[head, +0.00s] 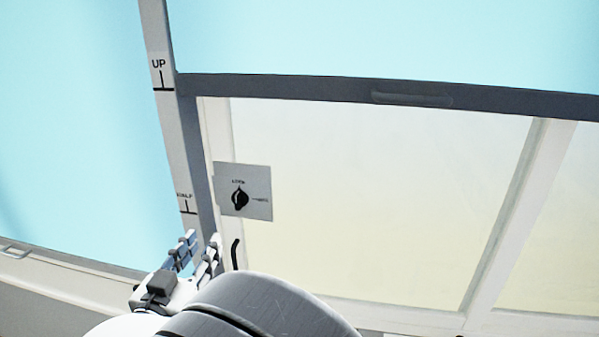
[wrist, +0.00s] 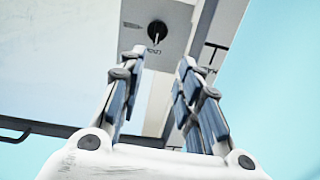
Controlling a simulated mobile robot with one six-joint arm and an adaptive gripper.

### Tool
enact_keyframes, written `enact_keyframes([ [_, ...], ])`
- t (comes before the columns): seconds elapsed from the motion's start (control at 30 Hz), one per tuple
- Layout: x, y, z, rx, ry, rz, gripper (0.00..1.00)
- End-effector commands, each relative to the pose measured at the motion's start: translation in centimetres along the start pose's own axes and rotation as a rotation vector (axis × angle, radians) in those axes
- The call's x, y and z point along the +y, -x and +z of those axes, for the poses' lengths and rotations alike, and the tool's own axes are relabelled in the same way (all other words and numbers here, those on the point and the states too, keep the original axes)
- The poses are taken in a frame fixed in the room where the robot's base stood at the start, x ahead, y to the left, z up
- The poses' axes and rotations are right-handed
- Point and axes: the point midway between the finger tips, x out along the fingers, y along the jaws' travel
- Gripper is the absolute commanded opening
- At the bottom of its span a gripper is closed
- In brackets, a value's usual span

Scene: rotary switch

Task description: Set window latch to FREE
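The window latch is a black rotary knob (head: 240,199) on a grey square plate (head: 262,180) fixed to the window's left frame. A LOCK label sits above the knob, and a small label, too blurred to read surely, sits to its right. The knob also shows at the top of the wrist view (wrist: 157,31), where its narrow end seems to point toward LOCK. My gripper (head: 203,240) is below and left of the plate in the head view, apart from the knob. In the wrist view its two fingers (wrist: 160,66) are spread with nothing between them.
A black hooked handle (head: 236,254) stands below the plate, close to my fingers. The left post carries UP (head: 159,64) and HALF (head: 185,196) marks. A dark sash bar (head: 300,87) with a grip crosses above. The pane right of the plate is clear.

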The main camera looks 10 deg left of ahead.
Motion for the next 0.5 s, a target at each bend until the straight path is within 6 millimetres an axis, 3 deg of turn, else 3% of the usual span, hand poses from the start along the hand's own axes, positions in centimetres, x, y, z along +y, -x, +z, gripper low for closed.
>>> enact_keyframes([
  [0.07, -0.4, 1.1, 0.6, 0.011, 0.019, 0.018, 0.32],
  [0.17, -0.3, 1.0, 0.7, 0.017, 0.024, 0.031, 0.32],
  [0.5, 0.0, -5.3, 0.7, 0.017, 0.021, 0.034, 0.32],
])
